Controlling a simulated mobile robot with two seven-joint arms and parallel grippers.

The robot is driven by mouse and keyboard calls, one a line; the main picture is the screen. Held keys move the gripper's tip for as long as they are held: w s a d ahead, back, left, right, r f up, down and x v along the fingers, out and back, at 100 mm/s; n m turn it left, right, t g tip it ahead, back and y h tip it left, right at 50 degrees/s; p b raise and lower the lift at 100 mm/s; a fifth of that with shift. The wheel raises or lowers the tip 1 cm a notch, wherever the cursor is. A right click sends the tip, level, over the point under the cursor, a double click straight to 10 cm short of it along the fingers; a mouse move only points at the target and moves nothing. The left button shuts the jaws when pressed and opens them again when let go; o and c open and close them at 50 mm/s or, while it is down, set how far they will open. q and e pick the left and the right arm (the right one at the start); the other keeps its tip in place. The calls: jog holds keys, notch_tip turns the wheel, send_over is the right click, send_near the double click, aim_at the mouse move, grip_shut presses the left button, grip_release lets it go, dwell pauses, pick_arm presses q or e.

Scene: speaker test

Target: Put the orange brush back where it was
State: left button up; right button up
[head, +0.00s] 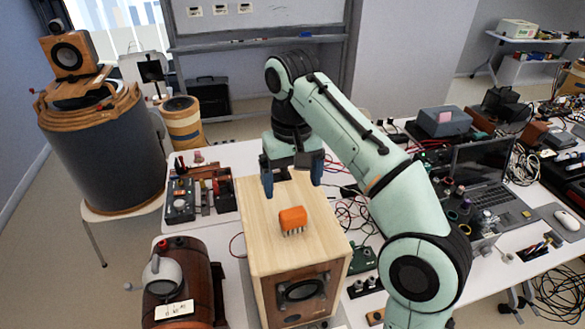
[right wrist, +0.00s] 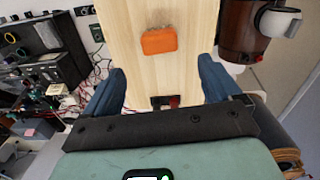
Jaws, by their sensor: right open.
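The orange brush (head: 292,218) lies on the top of a light wooden speaker box (head: 262,250), towards its front half, with its bristles facing the front. My right gripper (head: 291,188) is above the back part of the box top, behind the brush and apart from it. Its blue fingers are wide open and empty. In the right wrist view, the brush (right wrist: 159,41) lies beyond the open fingers (right wrist: 162,88), roughly in line with the gap between them. My left gripper is in neither view.
A brown cylinder with a grey horn (head: 163,274) stands left of the box. A board with red and black parts (head: 200,192) lies at the back left. A laptop (head: 485,180) and loose cables are on the right. The box top around the brush is clear.

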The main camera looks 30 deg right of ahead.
jog(key=shift+s+r, duration=0.25)
jog(key=shift+r, duration=0.8)
jog(key=shift+s, duration=0.15)
